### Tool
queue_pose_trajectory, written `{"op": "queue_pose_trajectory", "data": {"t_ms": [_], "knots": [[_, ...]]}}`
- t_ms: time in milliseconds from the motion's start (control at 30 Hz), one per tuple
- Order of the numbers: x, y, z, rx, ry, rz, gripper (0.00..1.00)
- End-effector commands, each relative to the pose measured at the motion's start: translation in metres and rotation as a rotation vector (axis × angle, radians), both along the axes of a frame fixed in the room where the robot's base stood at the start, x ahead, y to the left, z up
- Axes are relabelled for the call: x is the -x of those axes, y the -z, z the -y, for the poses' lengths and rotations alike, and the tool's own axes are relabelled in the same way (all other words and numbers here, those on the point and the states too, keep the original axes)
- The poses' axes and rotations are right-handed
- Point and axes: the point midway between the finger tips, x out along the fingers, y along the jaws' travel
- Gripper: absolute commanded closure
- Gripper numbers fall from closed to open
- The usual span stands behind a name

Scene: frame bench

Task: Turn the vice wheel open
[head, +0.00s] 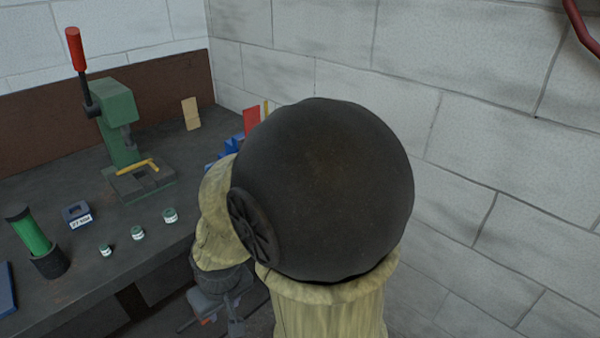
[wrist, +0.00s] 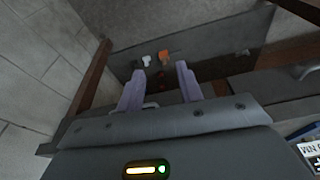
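My gripper (head: 212,312) hangs low beside the bench's front edge in the head view, partly hidden by my own arm. In the wrist view its two pale fingers (wrist: 160,70) stand apart with nothing clearly held between them. I cannot make out the vice wheel in either view. A blue object (head: 226,148) at the back of the bench, which may be part of the vice, is mostly hidden behind my arm in the head view.
On the bench (head: 75,285) stand a green press (head: 120,125) with a red-handled lever, a green cylinder (head: 32,235) in a dark holder and several small jars (head: 137,233). A block wall (head: 500,150) closes the right side. Small white (wrist: 146,61) and orange (wrist: 164,56) items lie beyond the fingers.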

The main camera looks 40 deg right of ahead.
Motion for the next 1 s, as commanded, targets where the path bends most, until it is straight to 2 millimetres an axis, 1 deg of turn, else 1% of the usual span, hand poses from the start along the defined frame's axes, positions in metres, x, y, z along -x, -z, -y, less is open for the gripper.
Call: {"op": "queue_pose_trajectory", "data": {"t_ms": [200, 233, 333, 400, 467, 567, 600, 667, 700, 767, 800, 867, 900, 1000], "knots": [[0.000, 0.000, 0.000, 0.000, 0.000, 0.000, 0.64], [0.000, 0.000, 0.000, 0.000, 0.000, 0.000, 0.62], [-0.003, -0.001, 0.003, 0.003, 0.003, 0.007, 0.42], [-0.010, -0.002, 0.010, 0.012, 0.009, 0.026, 0.30], [-0.021, -0.003, 0.021, 0.028, 0.018, 0.057, 0.30], [-0.047, -0.006, 0.052, 0.066, 0.032, 0.139, 0.30], [-0.060, -0.008, 0.068, 0.084, 0.036, 0.181, 0.30], [-0.078, -0.011, 0.093, 0.109, 0.041, 0.248, 0.30], [-0.090, -0.013, 0.112, 0.126, 0.043, 0.295, 0.30], [-0.105, -0.016, 0.138, 0.145, 0.040, 0.366, 0.30], [-0.114, -0.018, 0.155, 0.155, 0.036, 0.412, 0.30], [-0.124, -0.020, 0.179, 0.165, 0.028, 0.480, 0.30], [-0.129, -0.022, 0.195, 0.168, 0.023, 0.526, 0.30], [-0.136, -0.026, 0.231, 0.164, 0.008, 0.640, 0.30]]}}
